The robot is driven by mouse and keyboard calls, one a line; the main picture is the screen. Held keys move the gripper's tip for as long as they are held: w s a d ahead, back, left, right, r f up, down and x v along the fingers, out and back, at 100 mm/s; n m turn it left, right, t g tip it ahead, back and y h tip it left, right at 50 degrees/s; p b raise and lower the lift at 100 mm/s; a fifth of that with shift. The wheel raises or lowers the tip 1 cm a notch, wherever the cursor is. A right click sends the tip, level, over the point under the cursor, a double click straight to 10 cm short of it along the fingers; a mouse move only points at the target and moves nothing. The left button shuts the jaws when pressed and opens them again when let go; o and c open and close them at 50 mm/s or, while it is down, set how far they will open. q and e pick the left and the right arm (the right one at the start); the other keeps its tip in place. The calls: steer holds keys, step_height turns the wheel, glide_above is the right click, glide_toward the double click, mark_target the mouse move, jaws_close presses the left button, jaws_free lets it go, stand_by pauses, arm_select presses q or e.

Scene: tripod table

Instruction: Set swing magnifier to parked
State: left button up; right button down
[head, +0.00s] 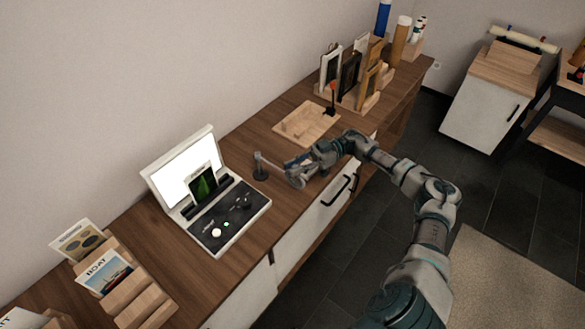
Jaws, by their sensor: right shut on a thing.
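The swing magnifier (260,167) is a small dark post with a lighter top, standing on the wooden counter just right of the open light box. A thin arm reaches from its top toward my right gripper (296,176). My right gripper is low over the counter, to the right of the post, and is shut on the magnifier's swinging end. The fingers hide most of that end, so I cannot make out the lens. My left gripper is not in view.
The open light box (228,216) with a lit screen and dark control panel stands left of the magnifier. A shallow wooden tray (291,130) lies behind my gripper. A rack of frames (371,98) stands farther back. Card holders (125,290) fill the near left.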

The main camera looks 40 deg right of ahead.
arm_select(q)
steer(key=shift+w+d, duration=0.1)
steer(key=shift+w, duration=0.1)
arm_select(e)
steer(key=shift+w+d+r, duration=0.1)
steer(key=c, duration=1.1)
jaws_free()
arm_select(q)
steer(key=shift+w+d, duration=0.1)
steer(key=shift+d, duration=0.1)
arm_select(e)
steer(key=shift+d, duration=0.25)
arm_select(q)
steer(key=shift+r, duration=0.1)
arm_select(e)
steer(key=shift+d, duration=0.1)
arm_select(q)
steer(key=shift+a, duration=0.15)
arm_select(e)
steer(key=v, duration=1.2)
steer(key=shift+w+f, duration=0.1)
steer(key=shift+f, duration=0.2)
